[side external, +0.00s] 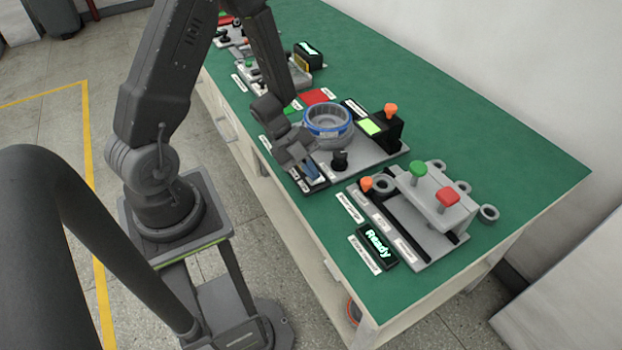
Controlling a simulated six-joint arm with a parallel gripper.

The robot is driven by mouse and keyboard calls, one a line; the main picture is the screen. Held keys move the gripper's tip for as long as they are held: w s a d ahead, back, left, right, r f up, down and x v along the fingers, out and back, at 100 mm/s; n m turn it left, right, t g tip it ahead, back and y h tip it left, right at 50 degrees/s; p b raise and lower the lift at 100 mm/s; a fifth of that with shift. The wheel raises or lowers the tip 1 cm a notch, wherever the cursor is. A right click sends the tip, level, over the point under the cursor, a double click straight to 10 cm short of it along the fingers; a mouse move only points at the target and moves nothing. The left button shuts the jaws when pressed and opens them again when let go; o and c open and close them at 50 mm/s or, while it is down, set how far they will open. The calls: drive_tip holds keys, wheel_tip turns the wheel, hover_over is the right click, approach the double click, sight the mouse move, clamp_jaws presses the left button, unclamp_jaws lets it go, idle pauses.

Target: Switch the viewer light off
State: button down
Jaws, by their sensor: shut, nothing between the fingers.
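My gripper (311,169) is shut and empty. It points down over a small dark panel with a blue part (316,182) at the front left of a grey base plate (370,162). I cannot tell whether the fingertips touch this panel, which they partly cover. On the same plate, a black box with a lit yellow-green window (371,126) and an orange knob (391,110) stands at the back. A black knob (340,160) stands to the right of my gripper. The labels here are too small to read, so I cannot tell which control is the viewer light's.
A grey ring-shaped housing with a blue band (327,122) stands just behind my gripper. To the right is a grey fixture with green (418,169) and red (447,197) buttons, and a display reading "Ready" (377,245). More devices stand at the far left. The green table is clear behind.

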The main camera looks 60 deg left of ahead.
drive_tip(key=shift+f, duration=0.2)
idle(0.5)
drive_tip(key=shift+w+r, duration=0.1)
drive_tip(key=shift+r, duration=0.65)
drive_tip(key=shift+w+r, duration=0.2)
drive_tip(key=shift+r, duration=1.05)
drive_tip(key=shift+w+r, duration=0.15)
drive_tip(key=shift+r, duration=1.1)
